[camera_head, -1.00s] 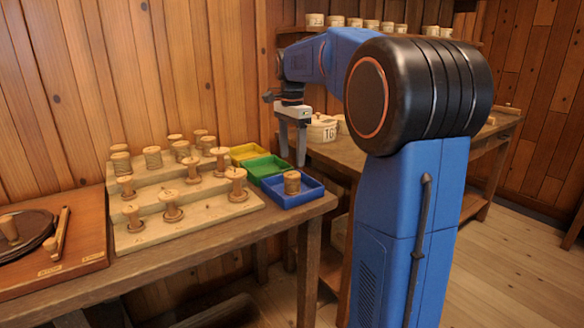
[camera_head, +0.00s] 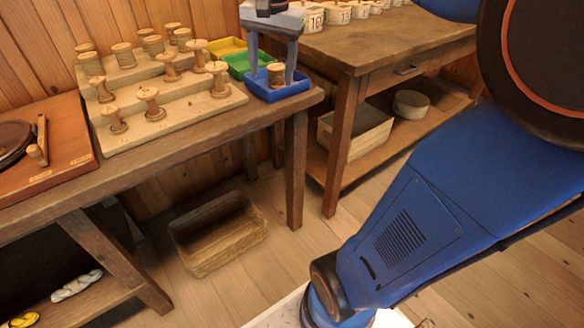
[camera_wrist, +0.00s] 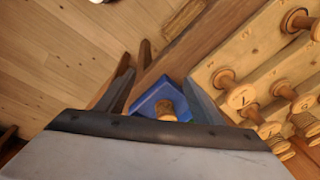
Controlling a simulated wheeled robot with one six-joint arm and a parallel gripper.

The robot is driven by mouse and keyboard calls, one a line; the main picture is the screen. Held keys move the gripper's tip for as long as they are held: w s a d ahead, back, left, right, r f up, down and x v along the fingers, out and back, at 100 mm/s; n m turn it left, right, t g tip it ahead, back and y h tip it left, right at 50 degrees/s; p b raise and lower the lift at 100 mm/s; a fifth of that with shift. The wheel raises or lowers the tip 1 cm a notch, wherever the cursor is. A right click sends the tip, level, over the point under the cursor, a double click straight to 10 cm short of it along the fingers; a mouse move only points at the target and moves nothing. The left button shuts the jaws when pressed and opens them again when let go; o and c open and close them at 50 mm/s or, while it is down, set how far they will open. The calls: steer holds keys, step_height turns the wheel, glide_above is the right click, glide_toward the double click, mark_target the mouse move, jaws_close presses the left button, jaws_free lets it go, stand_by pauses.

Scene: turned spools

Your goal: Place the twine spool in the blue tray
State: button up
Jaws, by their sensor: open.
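A wooden spool wound with tan twine (camera_head: 277,74) stands upright in the blue tray (camera_head: 268,97), at the right end of the workbench. In the wrist view the spool (camera_wrist: 166,108) shows inside the blue tray (camera_wrist: 146,103), partly hidden by my gripper's body. My gripper (camera_head: 271,79) is open over the tray, pointing down, with one finger on each side of the spool in the head view. In the wrist view its fingers (camera_wrist: 160,95) are wide apart. I see no grip on the spool; I cannot tell how high the fingertips are above the tray.
A stepped wooden rack (camera_head: 175,112) with several spools stands left of the tray. Green (camera_head: 237,68) and yellow (camera_head: 226,48) trays sit behind it. A second bench (camera_head: 385,45) with labelled pots is at right.

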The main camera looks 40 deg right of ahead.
steer(key=s+a+f+n+t, duration=0.1)
steer(key=s+a+f+n, duration=0.2)
steer(key=s+f+n, duration=0.2)
steer(key=s+a+f+n+t, duration=0.1)
steer(key=s+a+f+n, duration=0.3)
steer(key=s+f, duration=0.6)
steer(key=s+n, duration=0.1)
steer(key=s, duration=0.2)
steer(key=shift+s+n+t, duration=0.3)
steer(key=shift+t, duration=0.1)
steer(key=shift+a, duration=0.1)
